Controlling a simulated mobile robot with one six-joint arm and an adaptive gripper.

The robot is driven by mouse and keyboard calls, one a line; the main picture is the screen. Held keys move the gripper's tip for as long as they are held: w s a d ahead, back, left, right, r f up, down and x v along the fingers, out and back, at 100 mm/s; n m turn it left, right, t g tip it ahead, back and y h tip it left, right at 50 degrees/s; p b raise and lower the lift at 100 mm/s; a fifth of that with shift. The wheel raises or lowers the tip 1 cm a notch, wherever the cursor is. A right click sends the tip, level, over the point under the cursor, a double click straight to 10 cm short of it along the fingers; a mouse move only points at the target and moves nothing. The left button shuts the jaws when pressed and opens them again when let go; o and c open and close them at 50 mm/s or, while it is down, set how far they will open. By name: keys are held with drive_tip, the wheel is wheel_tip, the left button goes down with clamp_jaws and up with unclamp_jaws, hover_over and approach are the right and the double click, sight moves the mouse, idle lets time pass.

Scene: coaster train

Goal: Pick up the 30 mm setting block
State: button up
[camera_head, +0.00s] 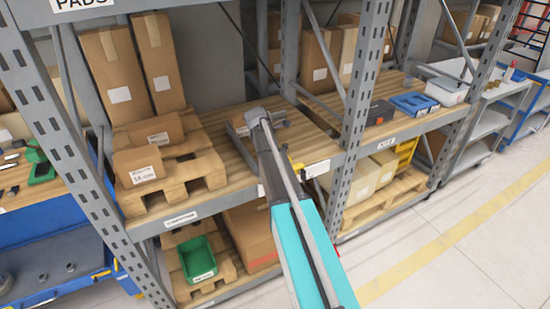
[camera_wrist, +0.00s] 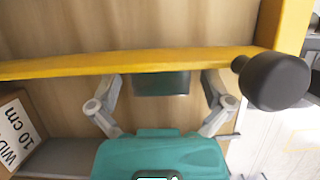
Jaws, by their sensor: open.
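In the wrist view, my gripper (camera_wrist: 164,79) is open, with its two grey fingers spread wide. A small dark green block-like thing (camera_wrist: 161,86) lies between the fingers, apart from both. It may be the 30 mm setting block, but no marking on it is legible. A long yellow bar (camera_wrist: 140,62) runs across just beyond it, and the fingertips end at its lower edge. Whether they touch the bar I cannot tell. In the head view my arm reaches the middle shelf board and the fingers cannot be made out clearly.
In the wrist view, a black rounded knob-like part (camera_wrist: 272,81) is close to the right finger. A box with a width label (camera_wrist: 14,132) is at left. In the head view, a wooden pallet (camera_head: 196,167) with cartons stands left; a blue case (camera_head: 414,104) lies right.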

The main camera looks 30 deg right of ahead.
idle(0.5)
drive_tip(key=c, duration=1.3)
drive_tip(key=shift+o, duration=0.2)
drive_tip(key=shift+r, duration=0.1)
drive_tip(key=shift+s+a+r+p, duration=0.25)
drive_tip(key=shift+s+r+p, duration=0.3)
drive_tip(key=shift+p, duration=0.2)
drive_tip(key=s+a+r+p, duration=0.6)
drive_tip(key=s, duration=0.5)
drive_tip(key=shift+s+r+p, duration=0.15)
drive_tip(key=shift+r+p, duration=0.15)
drive_tip(key=shift+r, duration=0.05)
